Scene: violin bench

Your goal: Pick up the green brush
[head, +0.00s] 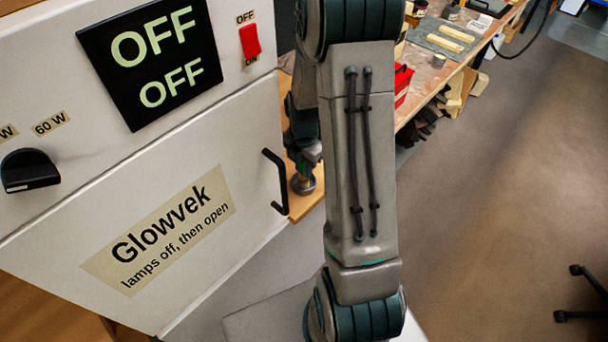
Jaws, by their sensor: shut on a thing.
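My gripper (304,160) shows small and partly hidden, in the gap between the white cabinet and my own upright arm link. It points down and is shut on a thin greenish thing, which appears to be the green brush (304,171); little of it shows. Directly below is a small round metallic thing (303,185) on a wooden surface. I cannot tell whether the brush touches it or stands in it.
The white Glowvek cabinet (240,255) fills the left, with a black handle (275,182), red switch (250,40), dark knob (29,171) and an "OFF OFF" display (152,58). A workbench (425,83) with a red box (402,84) stands behind. Floor at right is mostly clear.

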